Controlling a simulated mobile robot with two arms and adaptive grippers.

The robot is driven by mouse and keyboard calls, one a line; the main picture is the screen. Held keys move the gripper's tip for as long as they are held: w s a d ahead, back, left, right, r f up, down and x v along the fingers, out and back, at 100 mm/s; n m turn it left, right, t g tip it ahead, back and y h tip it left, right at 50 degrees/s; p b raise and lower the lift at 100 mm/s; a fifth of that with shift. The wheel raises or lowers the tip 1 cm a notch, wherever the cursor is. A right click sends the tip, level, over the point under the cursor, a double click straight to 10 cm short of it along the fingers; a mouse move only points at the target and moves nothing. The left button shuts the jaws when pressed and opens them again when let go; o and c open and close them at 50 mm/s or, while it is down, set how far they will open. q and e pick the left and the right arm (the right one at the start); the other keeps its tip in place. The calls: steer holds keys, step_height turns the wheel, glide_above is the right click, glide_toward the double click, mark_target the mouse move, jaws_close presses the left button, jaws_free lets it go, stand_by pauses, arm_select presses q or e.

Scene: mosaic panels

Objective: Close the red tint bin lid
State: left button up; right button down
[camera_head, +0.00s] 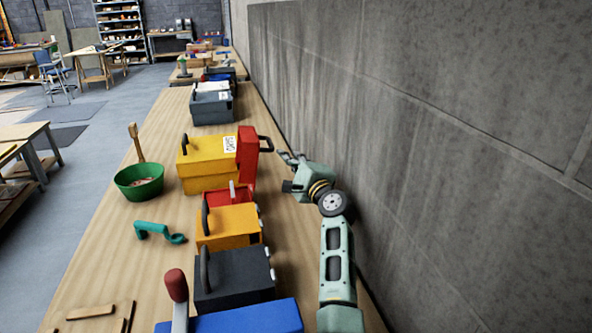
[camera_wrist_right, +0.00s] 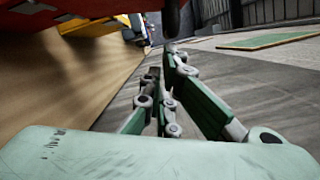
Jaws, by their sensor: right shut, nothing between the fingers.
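The red tint bin (camera_head: 228,196) stands on the bench between two yellow bins. Its red lid (camera_head: 247,160) is open and stands upright, with a black handle (camera_head: 266,143) facing the wall on the right. My right gripper (camera_head: 288,157) is shut and empty, just right of the lid, near its handle. I cannot tell whether it touches them. In the right wrist view, the gripper's fingers (camera_wrist_right: 165,75) are close together, with red surface (camera_wrist_right: 75,27) above them at the upper left. My left gripper is not in view.
A yellow bin (camera_head: 203,178) is behind the red one; another yellow bin (camera_head: 228,225) and a dark bin (camera_head: 233,275) are in front. A green bowl (camera_head: 139,184) and teal tool (camera_head: 158,232) lie left. The concrete wall (camera_head: 420,150) borders my arm's right side.

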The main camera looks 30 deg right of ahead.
steer(key=shift+w+r, duration=0.1)
steer(key=shift+w, duration=0.15)
